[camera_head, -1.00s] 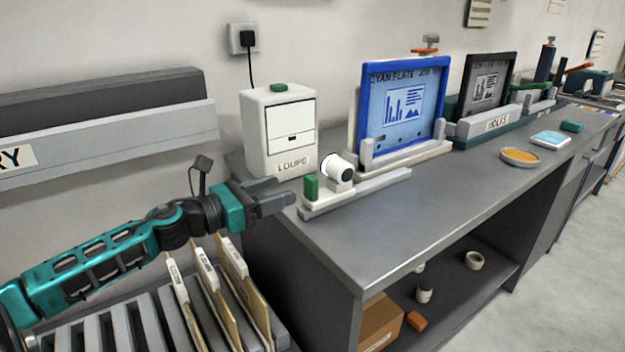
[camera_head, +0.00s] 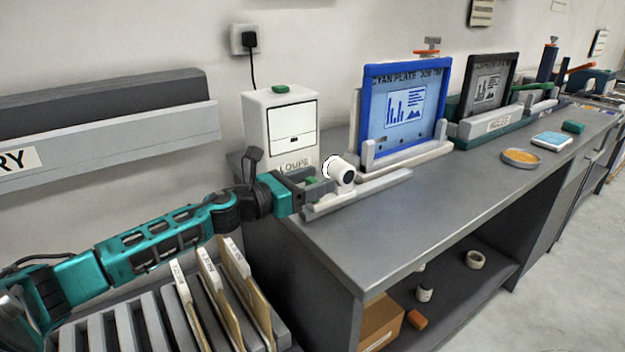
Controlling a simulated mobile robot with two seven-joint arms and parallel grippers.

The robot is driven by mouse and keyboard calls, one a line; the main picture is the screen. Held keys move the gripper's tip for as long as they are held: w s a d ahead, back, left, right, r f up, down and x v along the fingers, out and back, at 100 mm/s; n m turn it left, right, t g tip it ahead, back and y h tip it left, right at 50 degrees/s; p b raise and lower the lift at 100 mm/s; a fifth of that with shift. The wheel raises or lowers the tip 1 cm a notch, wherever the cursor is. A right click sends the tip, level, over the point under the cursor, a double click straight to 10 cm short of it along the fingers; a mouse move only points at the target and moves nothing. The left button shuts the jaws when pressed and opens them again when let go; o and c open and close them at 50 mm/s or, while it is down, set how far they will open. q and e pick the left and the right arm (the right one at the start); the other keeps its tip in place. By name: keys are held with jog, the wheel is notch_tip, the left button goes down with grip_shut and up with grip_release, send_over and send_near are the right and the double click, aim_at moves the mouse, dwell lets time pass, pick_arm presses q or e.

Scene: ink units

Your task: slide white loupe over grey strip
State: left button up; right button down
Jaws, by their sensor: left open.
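The white loupe (camera_head: 341,171) sits on the grey strip (camera_head: 382,183), near its left end on the bench. The strip runs clear to the right of the loupe. My right gripper is not in view.
A white box marked LOUPE (camera_head: 281,128) stands behind the gripper. A blue-framed plate (camera_head: 405,108) stands in a holder behind the strip's right end. The bench top (camera_head: 400,225) is clear in front. Upright folders (camera_head: 222,290) stand in a rack below my left arm.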

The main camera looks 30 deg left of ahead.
pick_arm(q)
grip_shut()
dwell(0.7)
